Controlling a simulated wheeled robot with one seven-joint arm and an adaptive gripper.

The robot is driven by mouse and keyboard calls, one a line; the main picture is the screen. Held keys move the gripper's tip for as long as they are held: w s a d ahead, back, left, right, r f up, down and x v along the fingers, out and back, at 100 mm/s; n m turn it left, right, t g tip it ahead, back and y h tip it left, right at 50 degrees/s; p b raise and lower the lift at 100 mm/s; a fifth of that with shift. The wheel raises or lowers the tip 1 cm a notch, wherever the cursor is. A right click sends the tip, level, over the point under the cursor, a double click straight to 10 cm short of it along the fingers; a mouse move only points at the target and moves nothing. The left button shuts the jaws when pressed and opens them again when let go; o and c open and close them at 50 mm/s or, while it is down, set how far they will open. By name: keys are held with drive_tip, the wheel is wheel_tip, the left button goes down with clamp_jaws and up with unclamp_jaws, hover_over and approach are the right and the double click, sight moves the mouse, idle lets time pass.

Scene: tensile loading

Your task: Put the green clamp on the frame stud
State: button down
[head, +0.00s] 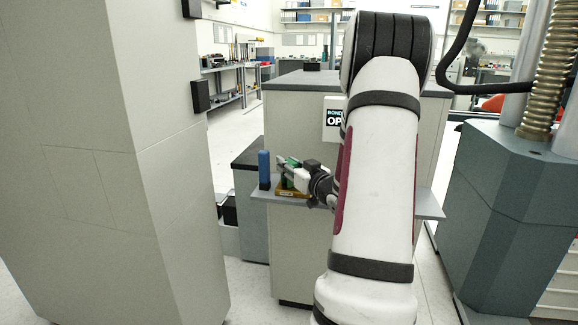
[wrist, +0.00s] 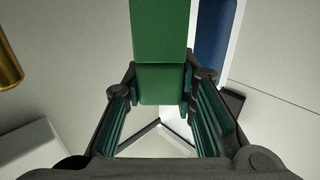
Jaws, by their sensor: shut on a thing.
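The green clamp (wrist: 160,85) is a blocky green piece between my gripper's fingers in the wrist view, with a longer green block extending to the top edge. In the head view my gripper (head: 290,168) is shut on the clamp at the small grey shelf; only a little of the green clamp (head: 288,182) shows beside the fingers. I cannot tell whether the clamp still touches what lies under it. I cannot make out the frame stud with certainty in either view.
A blue upright block (head: 264,170) stands left of my gripper on the grey shelf (head: 430,205). A yellow-brown piece (head: 293,193) lies under the gripper. A brass cylinder (wrist: 8,65) shows at left in the wrist view. The dark machine base (head: 515,215) stands right.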

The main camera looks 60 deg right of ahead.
drive_tip(key=c, duration=1.3)
unclamp_jaws()
drive_tip(key=shift+r, duration=0.1)
drive_tip(key=p+v, duration=0.3)
drive_tip(key=v, duration=0.9)
drive_tip(key=w+a+r+n+g, duration=0.1)
drive_tip(key=w+a+n+g, duration=0.1)
drive_tip(key=w+a+g, duration=0.4)
drive_tip(key=a+r+g+y, duration=0.1)
drive_tip(key=a+r+g, duration=0.15)
drive_tip(key=a, duration=0.85)
drive_tip(key=s+a+n+g+y, duration=0.2)
drive_tip(key=s+a+g+y, duration=0.4)
drive_tip(key=s+a, duration=1.7)
drive_tip(key=shift+s+a+r+g, duration=0.15)
drive_tip(key=shift+a+r+g, duration=0.1)
drive_tip(key=shift+a+g, duration=0.65)
